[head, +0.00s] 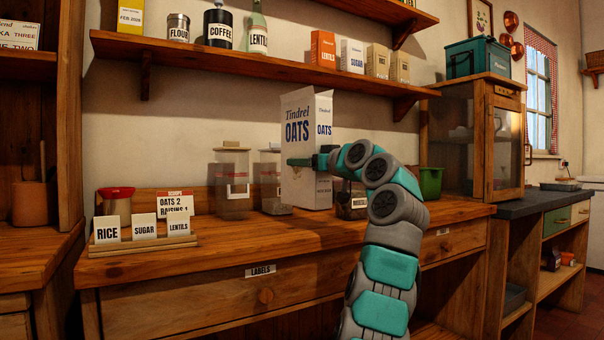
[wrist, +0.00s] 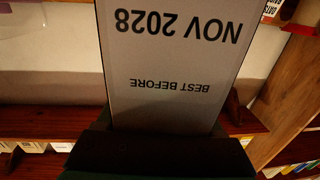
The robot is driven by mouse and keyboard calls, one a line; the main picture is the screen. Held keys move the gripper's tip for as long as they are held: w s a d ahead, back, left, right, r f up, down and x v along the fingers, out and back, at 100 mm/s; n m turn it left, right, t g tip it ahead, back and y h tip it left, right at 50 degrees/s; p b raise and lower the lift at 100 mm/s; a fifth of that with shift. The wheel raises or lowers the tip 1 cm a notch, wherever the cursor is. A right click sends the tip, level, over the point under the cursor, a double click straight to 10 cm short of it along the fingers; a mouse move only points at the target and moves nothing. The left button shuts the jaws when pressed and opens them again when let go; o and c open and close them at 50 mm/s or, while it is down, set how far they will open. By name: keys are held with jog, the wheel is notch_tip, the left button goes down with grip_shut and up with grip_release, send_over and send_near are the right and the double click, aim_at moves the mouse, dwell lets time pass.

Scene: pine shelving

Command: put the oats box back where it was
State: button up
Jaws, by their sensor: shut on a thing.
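The oats box (head: 297,115) is a tall pale carton with "Tindrel OATS" in blue. It is upright in the head view, in front of the wall, below the upper shelf and over the back of the counter. I cannot tell whether its base touches the counter. My gripper (head: 312,160) is shut on the oats box at about mid-height, with a dark green finger across its front. In the wrist view the box (wrist: 170,75) fills the middle, its "BEST BEFORE NOV 2028" print upside down, above the dark gripper (wrist: 155,150).
The upper shelf (head: 200,58) has a bare stretch between the lentils bottle (head: 257,30) and the orange lentils box (head: 323,50). Clear containers (head: 232,180), a dark jar (head: 350,200) and a green tub (head: 431,182) stand on the counter (head: 250,245). A label rack (head: 140,245) is at left.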

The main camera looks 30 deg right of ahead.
aim_at(296, 156)
jog(key=shift+n+y, duration=0.5)
jog(key=shift+y, duration=0.2)
jog(key=shift+s+a+r+b, duration=0.3)
jog(key=shift+s+b, duration=0.2)
jog(key=shift+s, duration=0.25)
jog(key=shift+s+a+r+b, duration=0.15)
jog(key=shift+s+a+b, duration=0.25)
jog(key=shift+s, duration=0.3)
jog(key=shift+s+a+r+b, duration=0.25)
jog(key=shift+s+b, duration=0.3)
jog(key=shift+s, duration=0.2)
jog(key=s+a+f+n+g+y+b, duration=0.1)
jog(key=s+a+f+n+y+b, duration=0.15)
jog(key=s+a+b, duration=0.5)
jog(key=w+d+f+p, duration=0.1)
jog(key=w+f+p, duration=0.1)
jog(key=w, duration=0.4)
jog(key=w+d+f+p, duration=0.1)
jog(key=w+f+p, duration=0.1)
jog(key=w+p, duration=0.2)
jog(key=shift+w+d+y, duration=0.25)
jog(key=shift+w+y, duration=0.2)
jog(key=shift+w, duration=1.15)
jog(key=shift+f, duration=0.1)
jog(key=shift+f, duration=0.15)
jog(key=o, duration=1.5)
